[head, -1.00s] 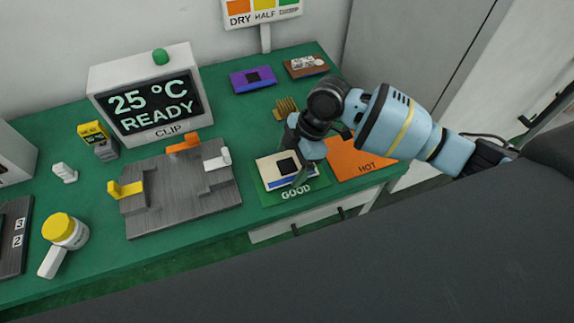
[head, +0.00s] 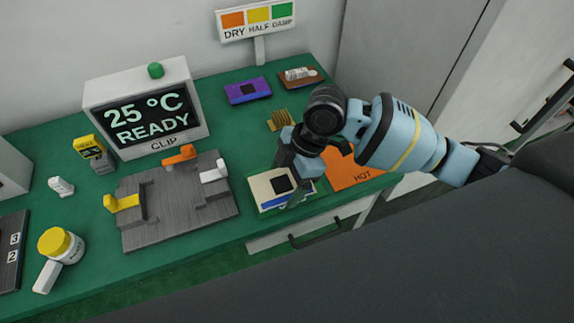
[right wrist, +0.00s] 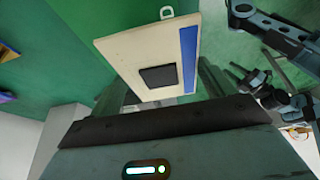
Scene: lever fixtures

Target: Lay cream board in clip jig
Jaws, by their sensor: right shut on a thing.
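The cream board (head: 267,188), with a dark square and a blue edge strip, is gripped by my right gripper (head: 299,187), over the green GOOD mat. In the right wrist view the board (right wrist: 122,50) shows its dark square and blue strip, with its near edge between the fingers. The grey clip jig (head: 180,218) is left of the board, with a yellow clip (head: 122,203), an orange clip (head: 180,156) and a white clip (head: 214,172). Its middle bed is bare. My left gripper is not in view.
A CLIP display box (head: 150,108) reading 25 °C READY stands behind the jig. An orange HOT mat (head: 352,172) lies to the right. A purple board (head: 248,91) and a brown board (head: 299,76) lie at the back. A yellow-lidded jar (head: 62,244) stands front left.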

